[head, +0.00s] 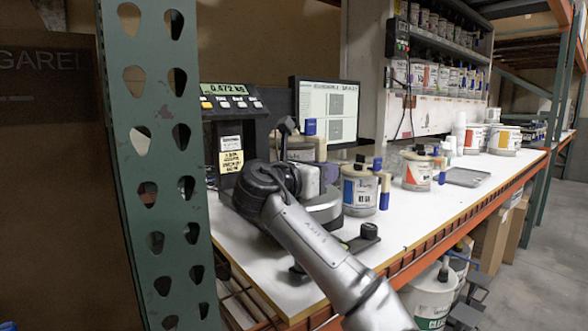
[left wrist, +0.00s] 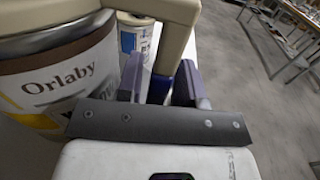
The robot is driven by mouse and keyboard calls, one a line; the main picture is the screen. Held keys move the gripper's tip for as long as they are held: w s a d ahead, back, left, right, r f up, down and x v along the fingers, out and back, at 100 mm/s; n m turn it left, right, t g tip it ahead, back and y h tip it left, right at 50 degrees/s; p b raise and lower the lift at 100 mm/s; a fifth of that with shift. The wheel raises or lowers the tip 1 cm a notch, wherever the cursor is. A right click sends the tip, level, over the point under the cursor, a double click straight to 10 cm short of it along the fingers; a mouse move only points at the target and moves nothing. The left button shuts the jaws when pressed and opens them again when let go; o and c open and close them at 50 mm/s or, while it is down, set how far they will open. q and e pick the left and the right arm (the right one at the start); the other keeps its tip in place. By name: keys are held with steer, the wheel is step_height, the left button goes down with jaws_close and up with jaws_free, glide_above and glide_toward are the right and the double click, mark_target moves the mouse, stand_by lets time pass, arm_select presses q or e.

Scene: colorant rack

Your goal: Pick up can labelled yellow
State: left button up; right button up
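In the left wrist view a large can (left wrist: 55,85) fills the left side. My left gripper (left wrist: 160,85) has one finger on each side of this grip; firm contact is not clear. In the head view my left gripper (head: 293,140) is at a can (head: 298,152) by the scale, largely hidden by my arm. My right gripper is not in view.
A blue-labelled can (head: 357,193) and a red-labelled can (head: 416,174) stand to the right on the white bench (head: 425,215). A monitor (head: 328,108) and a scale display (head: 228,91) stand behind. A green perforated post (head: 160,230) rises at left. Shelves of cans are at the back.

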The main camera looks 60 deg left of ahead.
arm_select(q)
steer(key=shift+w+a, duration=0.15)
steer(key=shift+w, duration=0.2)
jaws_close()
